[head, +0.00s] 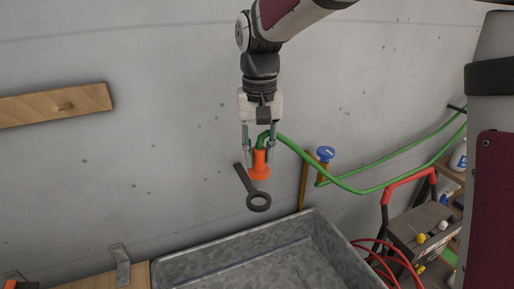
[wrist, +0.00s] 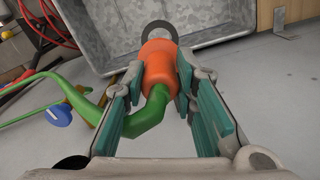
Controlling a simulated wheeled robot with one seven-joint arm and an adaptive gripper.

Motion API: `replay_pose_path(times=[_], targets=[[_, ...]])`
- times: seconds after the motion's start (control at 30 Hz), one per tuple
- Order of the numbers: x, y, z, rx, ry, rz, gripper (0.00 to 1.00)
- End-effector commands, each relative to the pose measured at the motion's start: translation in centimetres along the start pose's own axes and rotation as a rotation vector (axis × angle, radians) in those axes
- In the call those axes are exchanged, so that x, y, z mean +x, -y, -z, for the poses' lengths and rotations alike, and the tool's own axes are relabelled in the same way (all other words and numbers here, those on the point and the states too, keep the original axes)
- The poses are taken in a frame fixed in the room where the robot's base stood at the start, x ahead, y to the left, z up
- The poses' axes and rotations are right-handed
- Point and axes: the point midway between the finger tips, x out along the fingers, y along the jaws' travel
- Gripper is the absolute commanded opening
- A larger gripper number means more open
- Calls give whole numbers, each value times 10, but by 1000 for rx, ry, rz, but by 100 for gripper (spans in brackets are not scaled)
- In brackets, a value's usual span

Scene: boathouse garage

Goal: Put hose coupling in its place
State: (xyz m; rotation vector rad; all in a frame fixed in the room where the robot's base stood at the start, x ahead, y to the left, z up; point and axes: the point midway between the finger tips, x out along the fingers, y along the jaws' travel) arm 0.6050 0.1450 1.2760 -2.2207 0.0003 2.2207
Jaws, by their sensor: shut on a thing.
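My gripper (head: 258,153) is shut on the orange hose coupling (head: 259,166), which hangs roughly upright between the fingers. The coupling also shows between the teal finger pads in the wrist view (wrist: 160,66). A green hose (head: 300,150) leaves its top and runs off to the right. A dark grey ring holder (head: 259,209) with a straight arm is just below the coupling in the head view. In the wrist view the ring (wrist: 158,25) shows beyond the coupling's far end, partly covered by it. The exact gap between coupling and ring cannot be told.
A galvanized metal trough (head: 215,258) stands below. A blue knob (head: 325,153) is right of my gripper, close to the hose. A red-handled toolbox (head: 418,222) and red cable (head: 390,258) are at the right. A wooden peg board (head: 30,106) is on the left wall.

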Motion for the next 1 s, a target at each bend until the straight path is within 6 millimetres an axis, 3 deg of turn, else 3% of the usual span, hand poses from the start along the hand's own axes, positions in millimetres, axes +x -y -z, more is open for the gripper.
replay_pose_path(times=[0.37,0.7,1.0], targets=[[0,0,-2,0,2,-1,0],[30,0,0,0,1,-1,0],[32,0,0,0,0,-1,0]])
